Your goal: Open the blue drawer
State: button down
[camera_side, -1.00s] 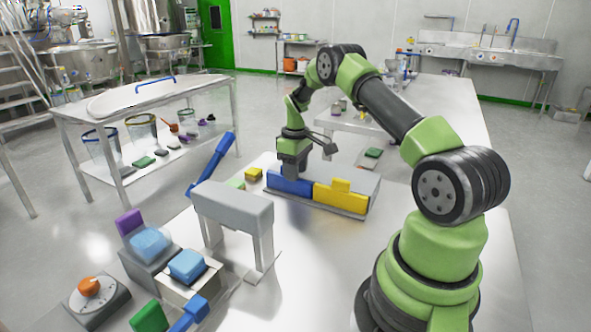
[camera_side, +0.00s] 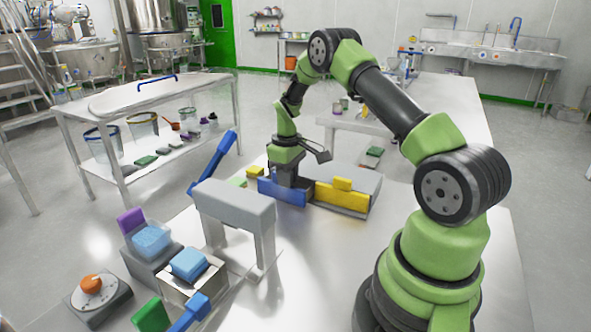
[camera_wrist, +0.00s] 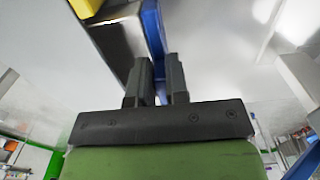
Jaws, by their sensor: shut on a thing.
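The blue drawer (camera_side: 281,190) sits at the left half of a low grey cabinet, with its front standing out from the cabinet. Beside it on the right is a yellow drawer (camera_side: 343,197), which looks closed. My gripper (camera_side: 291,183) points down at the blue drawer and is shut on it. In the wrist view my gripper's two fingers (camera_wrist: 159,75) stand on either side of the blue drawer's part (camera_wrist: 153,32). The fingers and palm hide the handle in the side view.
A grey arch-like stand (camera_side: 235,201) is on the table in front of the drawers, to the left. Near it are a light-blue block (camera_side: 189,263), a blue lever (camera_side: 213,163) and an orange knob (camera_side: 92,284). The table right of the stand is clear.

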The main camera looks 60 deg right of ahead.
jog(key=a, duration=0.4)
jog(key=shift+a, duration=0.4)
jog(key=c, duration=1.1)
grip_release()
jog(key=shift+r, duration=0.1)
notch_tip(320, 180, up, 10)
jog(key=shift+f, duration=0.1)
